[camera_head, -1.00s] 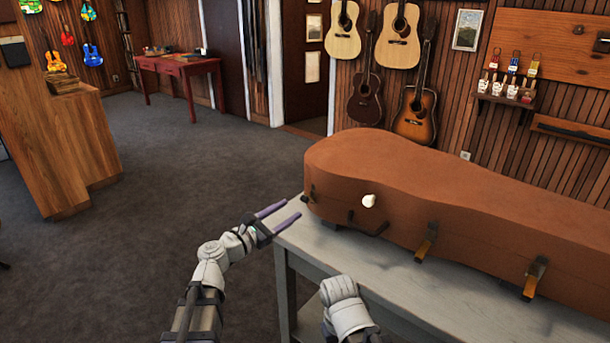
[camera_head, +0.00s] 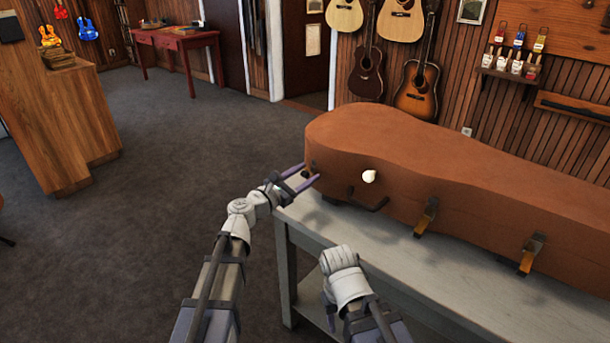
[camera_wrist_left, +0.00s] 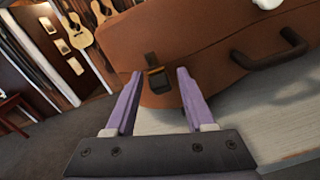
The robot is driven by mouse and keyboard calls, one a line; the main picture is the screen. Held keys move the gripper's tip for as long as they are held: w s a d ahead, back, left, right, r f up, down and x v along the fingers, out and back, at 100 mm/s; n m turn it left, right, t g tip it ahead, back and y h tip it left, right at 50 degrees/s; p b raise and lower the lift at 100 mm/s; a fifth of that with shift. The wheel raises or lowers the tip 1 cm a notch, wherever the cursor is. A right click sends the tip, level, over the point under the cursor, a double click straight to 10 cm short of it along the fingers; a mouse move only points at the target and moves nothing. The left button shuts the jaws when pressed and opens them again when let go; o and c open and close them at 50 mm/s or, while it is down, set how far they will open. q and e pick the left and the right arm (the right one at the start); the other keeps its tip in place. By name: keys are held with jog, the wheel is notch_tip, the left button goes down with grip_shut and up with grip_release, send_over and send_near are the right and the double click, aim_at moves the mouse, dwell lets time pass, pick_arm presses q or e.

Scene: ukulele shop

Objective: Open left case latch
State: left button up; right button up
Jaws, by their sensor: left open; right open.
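The brown guitar case (camera_head: 450,180) lies shut on a grey table. Two other latches (camera_head: 427,217) (camera_head: 531,254) are on the long front side. My right arm shows below, but its fingers do not show.
A dark handle (camera_head: 368,200) and a white knob-like thing (camera_head: 369,176) are on the case front. The grey table (camera_head: 440,275) has a bare strip before the case. Carpet (camera_head: 150,220) is open to the left, with a wooden counter (camera_head: 65,125) beyond.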

pick_arm(q)
grip_shut()
dwell(0.5)
